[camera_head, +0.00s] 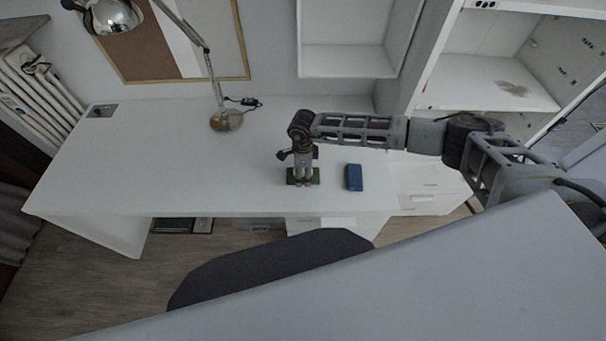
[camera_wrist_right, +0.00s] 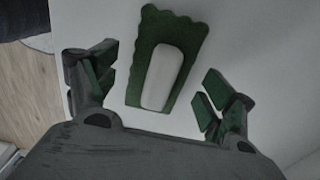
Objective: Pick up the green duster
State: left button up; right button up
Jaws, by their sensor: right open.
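The green duster (camera_head: 292,180) lies on the white desk, partly hidden under my right gripper (camera_head: 303,182) in the head view. In the right wrist view the duster (camera_wrist_right: 143,60) is a green piece with a wavy edge and a pale block-shaped part on top. My right gripper also shows in the wrist view (camera_wrist_right: 155,90). Its two fingers are spread apart, one on each side of the duster, with a gap on both sides. Nothing is held. My left gripper is not in view.
A blue box-like item (camera_head: 354,177) lies on the desk just right of the duster. A lamp (camera_head: 226,121) stands at the back left. The desk (camera_head: 150,170) is clear to the left. A dark chair (camera_head: 270,262) stands in front.

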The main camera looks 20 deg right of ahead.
jog(key=shift+f, duration=0.45)
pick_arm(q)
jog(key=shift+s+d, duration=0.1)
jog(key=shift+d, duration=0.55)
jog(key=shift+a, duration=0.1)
